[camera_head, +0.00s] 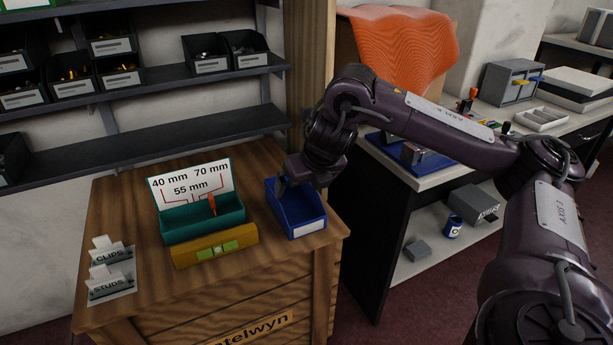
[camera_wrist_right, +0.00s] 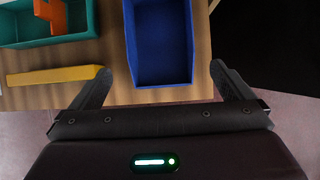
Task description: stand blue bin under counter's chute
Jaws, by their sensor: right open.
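The blue bin (camera_head: 300,222) stands upright on the wooden cabinet top, right of the teal tray, with a white label on its front. It looks empty in the right wrist view (camera_wrist_right: 160,80). My right gripper (camera_head: 299,182) is open over the bin's far part. In the right wrist view its fingers (camera_wrist_right: 155,80) are spread wider than the bin, one to each side; I cannot tell whether they touch it. A counter's chute is not clearly recognisable; my right arm hides part of the right bench. My left gripper is not in view.
The teal tray (camera_head: 180,232) holds an orange divider and a size sign, with a yellow level (camera_head: 190,254) in front. Clip and stud labels (camera_head: 110,285) stand at left. The right bench (camera_head: 432,180) bears a blue tray (camera_head: 437,160). Shelved black bins (camera_head: 245,60) hang behind.

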